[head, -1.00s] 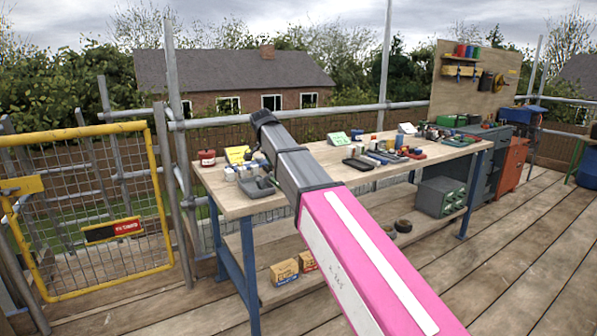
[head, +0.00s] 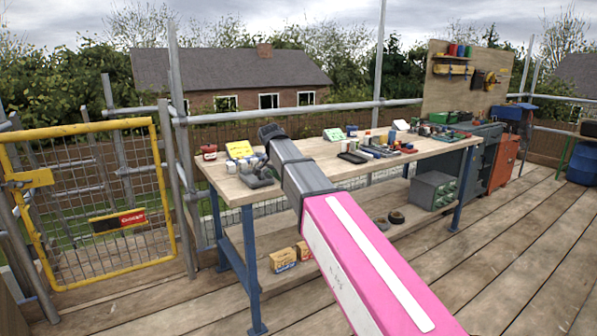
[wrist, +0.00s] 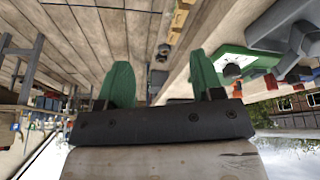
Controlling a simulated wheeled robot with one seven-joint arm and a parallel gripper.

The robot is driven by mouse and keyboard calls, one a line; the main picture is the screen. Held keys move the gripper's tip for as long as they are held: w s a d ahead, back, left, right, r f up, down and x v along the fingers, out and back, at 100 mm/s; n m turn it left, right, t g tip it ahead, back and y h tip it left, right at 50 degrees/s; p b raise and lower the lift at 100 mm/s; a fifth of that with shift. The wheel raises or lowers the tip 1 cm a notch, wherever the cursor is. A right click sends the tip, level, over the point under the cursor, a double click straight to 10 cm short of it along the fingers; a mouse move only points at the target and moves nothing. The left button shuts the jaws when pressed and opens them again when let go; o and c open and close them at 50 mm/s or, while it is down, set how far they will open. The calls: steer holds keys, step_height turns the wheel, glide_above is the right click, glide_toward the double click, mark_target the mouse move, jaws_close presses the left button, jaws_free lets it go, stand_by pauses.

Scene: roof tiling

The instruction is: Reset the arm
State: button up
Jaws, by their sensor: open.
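My gripper (wrist: 158,72) shows in the wrist view with its two green fingers standing apart. Nothing is held between them. The wrist view is turned over, with the sky along the bottom and the deck boards at the top. In the head view, my pink and grey arm reaches from the lower right toward the workbench (head: 232,188) and covers part of its top. The gripper itself cannot be made out in the head view.
The workbench carries several tools and pots, with small boxes (head: 283,260) on its lower shelf. A yellow mesh gate (head: 165,190) stands at the left. A tool board (head: 440,95) and cabinet (head: 485,155) stand at the back right.

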steer(key=s+d+f+n+g, duration=0.1)
steer(key=s+d+f+n, duration=0.1)
steer(key=s+d+f, duration=0.5)
steer(key=s+d+f+n, duration=0.15)
steer(key=d+f, duration=0.45)
steer(key=f, duration=0.6)
steer(key=s+d+f+n+g+y, duration=0.1)
steer(key=s+d+f+n, duration=0.1)
steer(key=s+d+f, duration=0.3)
steer(key=s+d+f+n+y, duration=0.1)
steer(key=s+d+f+n, duration=0.1)
steer(key=s+d+f, duration=0.4)
steer(key=s+f, duration=0.4)
steer(key=shift+s+d+f+g+y, duration=0.15)
steer(key=shift+s+f+g+y, duration=0.05)
steer(key=shift+s+g+y, duration=0.2)
